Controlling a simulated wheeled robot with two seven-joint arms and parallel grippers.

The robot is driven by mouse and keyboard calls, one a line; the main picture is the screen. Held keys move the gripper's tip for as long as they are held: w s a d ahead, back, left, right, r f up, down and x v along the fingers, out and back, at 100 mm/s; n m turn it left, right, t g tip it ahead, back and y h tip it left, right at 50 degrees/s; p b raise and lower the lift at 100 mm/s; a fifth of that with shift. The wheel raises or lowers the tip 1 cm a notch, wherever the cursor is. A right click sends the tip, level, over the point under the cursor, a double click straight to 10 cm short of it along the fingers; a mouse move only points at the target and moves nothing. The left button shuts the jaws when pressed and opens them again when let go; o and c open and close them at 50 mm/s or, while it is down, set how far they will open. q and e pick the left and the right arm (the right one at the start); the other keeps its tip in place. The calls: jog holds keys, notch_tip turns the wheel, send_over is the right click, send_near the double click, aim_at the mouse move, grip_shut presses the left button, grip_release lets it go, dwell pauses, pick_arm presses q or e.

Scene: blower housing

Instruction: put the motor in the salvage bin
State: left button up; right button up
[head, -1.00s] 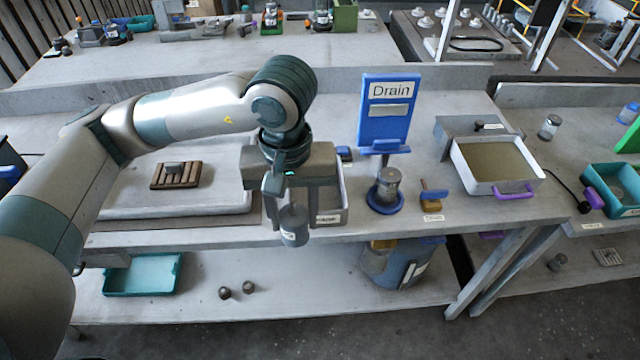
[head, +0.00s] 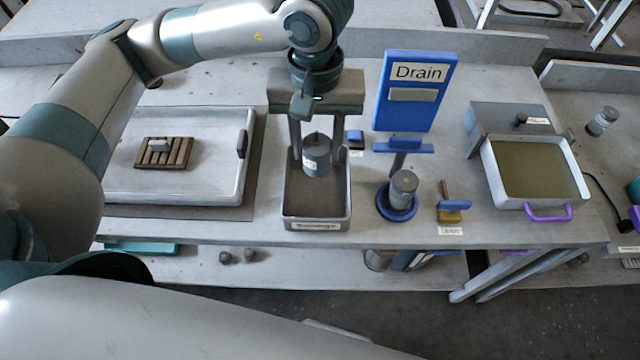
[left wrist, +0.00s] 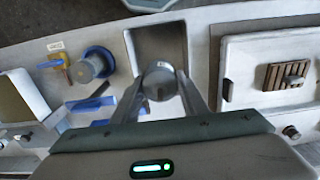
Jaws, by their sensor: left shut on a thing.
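The motor (head: 316,156) is a grey cylinder with a small label and a thin shaft on top. My left gripper (head: 314,140) is shut on it and holds it upright over the salvage bin (head: 317,225), a grey open box with a label on its front. I cannot tell whether the motor touches the bin's floor. In the left wrist view the motor (left wrist: 159,80) sits between the two fingers, with the bin (left wrist: 150,42) beyond it. My right gripper is not in view; a pale arm link crosses the bottom of the head view.
Left of the bin is a white tray (head: 120,190) with a brown slatted block (head: 163,153). Right of it are a blue Drain stand (head: 413,90), a grey cylinder (head: 403,188) on a blue round base and a white basin (head: 537,175) with a purple handle.

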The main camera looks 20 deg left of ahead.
aim_at(317, 169)
pick_arm(q)
jog(key=shift+s+r, duration=0.1)
jog(key=shift+s, duration=0.05)
jog(key=shift+f, duration=0.4)
notch_tip(317, 169, down, 4)
jog(key=shift+f+p, duration=0.25)
jog(key=shift+p, duration=0.8)
jog(key=shift+f, duration=0.55)
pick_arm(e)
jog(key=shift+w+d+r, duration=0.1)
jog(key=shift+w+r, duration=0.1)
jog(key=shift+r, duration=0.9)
pick_arm(q)
jog(key=shift+f+p, duration=0.35)
jog(key=shift+f, duration=0.1)
jog(key=shift+f+p, duration=0.4)
jog(key=shift+f, duration=1)
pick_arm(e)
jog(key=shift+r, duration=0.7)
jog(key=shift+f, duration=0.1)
